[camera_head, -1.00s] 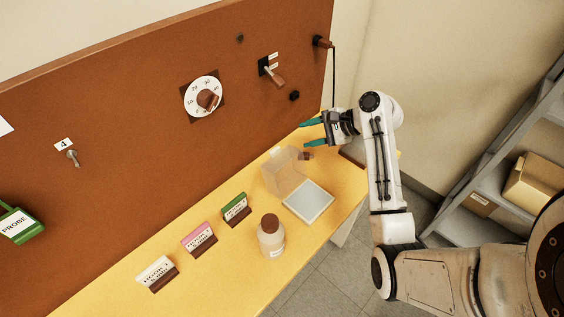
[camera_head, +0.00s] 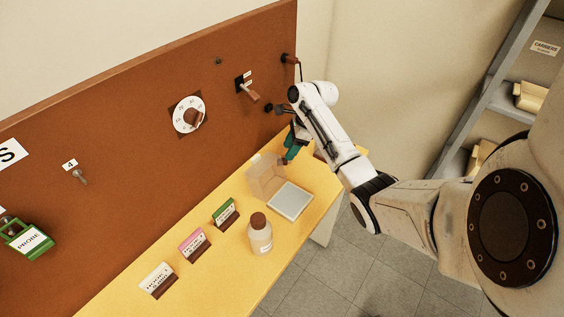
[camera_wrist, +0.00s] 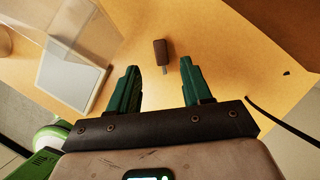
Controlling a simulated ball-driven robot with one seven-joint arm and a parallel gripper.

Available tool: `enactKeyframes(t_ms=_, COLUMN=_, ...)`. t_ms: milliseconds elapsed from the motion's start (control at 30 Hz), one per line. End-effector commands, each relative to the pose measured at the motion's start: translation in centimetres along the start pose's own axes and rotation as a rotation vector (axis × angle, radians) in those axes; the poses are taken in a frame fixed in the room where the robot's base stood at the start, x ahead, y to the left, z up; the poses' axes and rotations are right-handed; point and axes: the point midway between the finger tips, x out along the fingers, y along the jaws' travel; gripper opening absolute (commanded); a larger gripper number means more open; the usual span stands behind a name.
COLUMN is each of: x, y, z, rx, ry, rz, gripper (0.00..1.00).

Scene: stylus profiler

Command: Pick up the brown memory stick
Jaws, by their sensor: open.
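The brown memory stick (camera_wrist: 161,51) lies on the yellow table (camera_wrist: 205,25) in the wrist view, its metal plug pointing towards my gripper. My gripper (camera_wrist: 160,78) is open, with its green fingers apart and nothing between them. The stick lies beyond the fingertips, in line with the gap between them. In the head view my gripper (camera_head: 290,150) points down over the table's far right part, beside the clear box. The stick cannot be made out there.
A brown-capped bottle (camera_head: 260,238) and several label cards stand nearer. The brown panel (camera_head: 130,130) rises behind. A black cable (camera_wrist: 280,122) lies right in the wrist view.

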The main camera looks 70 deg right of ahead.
Motion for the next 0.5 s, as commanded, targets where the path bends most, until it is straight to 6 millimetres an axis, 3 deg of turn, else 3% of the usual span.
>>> enactKeyframes(t_ms=300, x=3.9, y=-0.2, z=0.1, rx=-0.001, ry=0.002, rz=0.002, gripper=0.49)
enactKeyframes(t_ms=500, x=5.1, y=-0.2, z=0.1, rx=-0.001, ry=-0.001, rz=0.0, gripper=0.49)
